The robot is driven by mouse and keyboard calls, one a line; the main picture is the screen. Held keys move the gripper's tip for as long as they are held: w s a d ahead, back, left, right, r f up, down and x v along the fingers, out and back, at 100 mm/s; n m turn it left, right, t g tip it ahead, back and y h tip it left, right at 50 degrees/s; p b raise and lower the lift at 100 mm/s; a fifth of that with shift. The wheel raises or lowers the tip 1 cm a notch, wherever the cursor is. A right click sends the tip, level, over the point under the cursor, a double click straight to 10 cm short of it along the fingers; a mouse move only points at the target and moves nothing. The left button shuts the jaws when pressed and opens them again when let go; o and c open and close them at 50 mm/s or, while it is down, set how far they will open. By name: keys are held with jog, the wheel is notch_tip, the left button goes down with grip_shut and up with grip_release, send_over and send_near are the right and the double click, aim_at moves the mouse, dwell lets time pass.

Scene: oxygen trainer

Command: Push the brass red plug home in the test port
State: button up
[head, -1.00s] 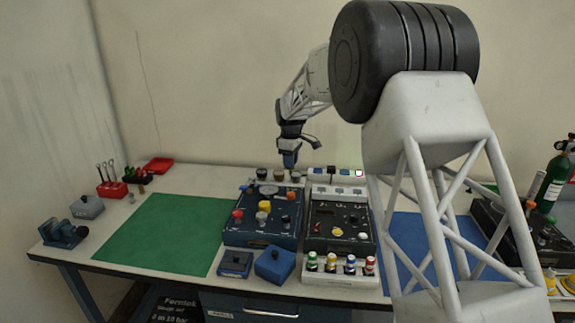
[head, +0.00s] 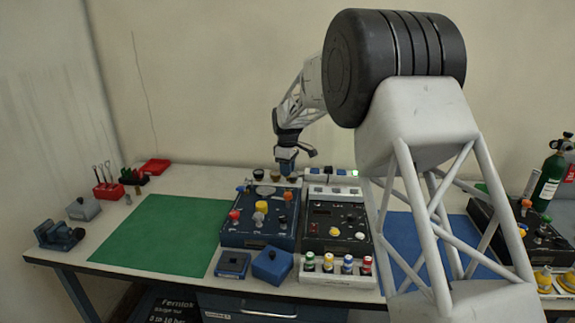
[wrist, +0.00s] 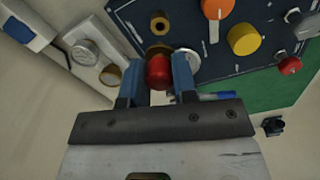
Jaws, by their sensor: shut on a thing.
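My gripper (wrist: 158,82) is shut on the red plug (wrist: 158,73), which sits between its two blue fingers in the wrist view. A brass-coloured ring (wrist: 160,25) on the dark blue panel (wrist: 205,65) lies just beyond the plug, and a second brownish ring shows closer to it. I cannot tell which one is the test port or how deep the plug sits. In the head view my gripper (head: 286,166) is low over the back edge of the blue panel (head: 250,232). The plug is hidden there.
The panel carries an orange knob (wrist: 216,8), a yellow knob (wrist: 243,39) and a red knob (wrist: 289,66). A white rail with round fittings (wrist: 85,52) runs beside my gripper. A black panel (head: 338,215) stands to the right. The green mat (head: 165,235) is clear.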

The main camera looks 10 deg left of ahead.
jog(key=shift+f, duration=1.55)
jog(key=shift+f, duration=1.6)
dwell(1.3)
jog(key=o, duration=1)
jog(key=shift+r, duration=0.15)
jog(key=shift+r, duration=3.8)
